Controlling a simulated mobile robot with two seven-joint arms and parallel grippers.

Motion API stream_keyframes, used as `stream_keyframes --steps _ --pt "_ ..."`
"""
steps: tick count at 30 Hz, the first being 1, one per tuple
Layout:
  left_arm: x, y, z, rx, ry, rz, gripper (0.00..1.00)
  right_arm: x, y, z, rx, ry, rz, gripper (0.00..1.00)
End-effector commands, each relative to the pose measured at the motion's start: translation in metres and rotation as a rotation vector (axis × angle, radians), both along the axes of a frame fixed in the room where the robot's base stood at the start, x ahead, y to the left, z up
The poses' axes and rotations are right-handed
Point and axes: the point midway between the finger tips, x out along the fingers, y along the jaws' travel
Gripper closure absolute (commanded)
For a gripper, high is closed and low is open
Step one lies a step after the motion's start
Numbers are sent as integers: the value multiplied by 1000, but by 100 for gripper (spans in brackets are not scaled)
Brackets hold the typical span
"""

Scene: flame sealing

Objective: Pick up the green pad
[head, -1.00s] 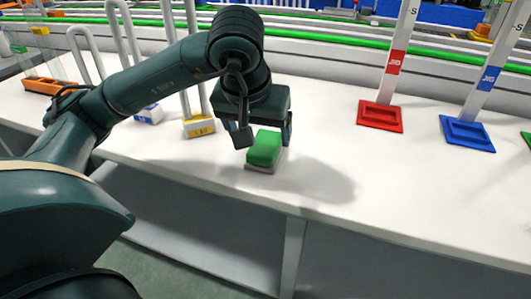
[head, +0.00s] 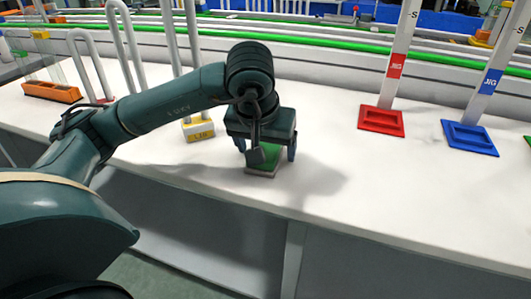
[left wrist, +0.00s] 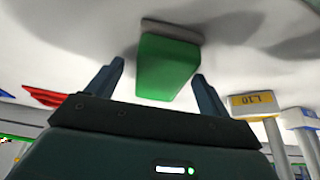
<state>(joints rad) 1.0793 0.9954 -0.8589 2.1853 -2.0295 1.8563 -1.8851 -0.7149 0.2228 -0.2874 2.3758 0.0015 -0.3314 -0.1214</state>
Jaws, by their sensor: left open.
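The green pad (head: 265,156) lies on a flat grey base (head: 262,170) near the front edge of the white table. In the head view my left gripper (head: 270,156) is above and around the pad, pointing down, and partly hides it. In the left wrist view the green pad (left wrist: 167,66) shows between the two open fingers of the left gripper (left wrist: 160,80), with the grey base (left wrist: 172,29) beyond it. Gaps show between the fingers and the pad there. My right gripper is in neither view.
A yellow-based stand (head: 200,131) is left of the gripper. A red jig (head: 381,119) and a blue jig (head: 469,137) stand to the right. An orange tray (head: 51,92) is at the far left. The table (head: 400,190) is clear right of the pad.

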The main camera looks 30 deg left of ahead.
Motion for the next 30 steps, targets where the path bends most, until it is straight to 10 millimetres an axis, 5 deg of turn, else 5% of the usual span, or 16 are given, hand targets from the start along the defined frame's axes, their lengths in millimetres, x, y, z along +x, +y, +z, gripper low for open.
stream_keyframes --steps 7,24,30 --pt "0 0 -3 1 1 0 21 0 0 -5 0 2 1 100" --pt "0 0 -2 0 0 0 68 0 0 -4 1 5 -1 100" --pt "0 0 -2 0 0 0 69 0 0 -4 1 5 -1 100"
